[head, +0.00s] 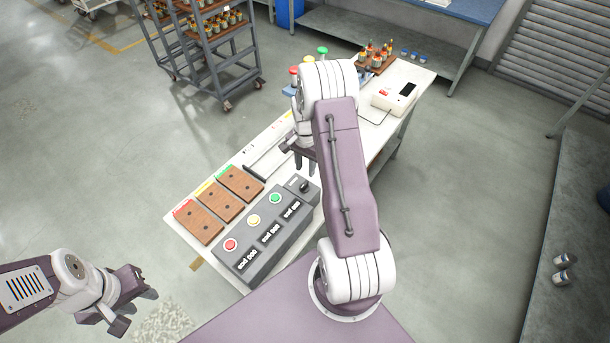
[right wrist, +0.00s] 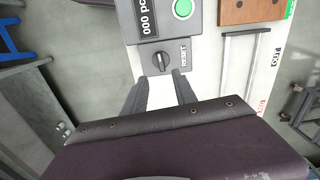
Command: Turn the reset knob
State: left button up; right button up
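The reset knob (head: 304,186) is a black round knob at the far right end of the grey control box (head: 262,236). In the right wrist view the knob (right wrist: 161,60) sits beside a RESET label. My right gripper (head: 306,168) is above the table, just beyond the knob end of the box. In the right wrist view its two fingers (right wrist: 161,77) are apart and empty, pointing toward the knob without visibly gripping it. My left gripper (head: 138,311) is open and empty at the lower left, away from the table.
The box carries red (head: 231,244), yellow (head: 254,219) and green (head: 275,198) buttons with counter displays. Wooden blocks (head: 220,201) lie along the table's left edge, and a metal rail (head: 268,155) lies behind. A white device (head: 394,97) stands further back.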

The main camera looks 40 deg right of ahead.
aim_at(304, 184)
jog(key=shift+s, duration=0.1)
jog(key=shift+a+f, duration=0.2)
jog(key=f+p, duration=0.1)
jog(key=f, duration=0.3)
jog(key=f+p, duration=0.1)
jog(key=f, duration=0.2)
jog(key=shift+w+d+f+p, duration=0.1)
jog(key=shift+w+f+p, duration=0.1)
jog(key=shift+f+p, duration=0.15)
jog(key=shift+s+f, duration=0.1)
jog(key=shift+f, duration=0.25)
grip_shut()
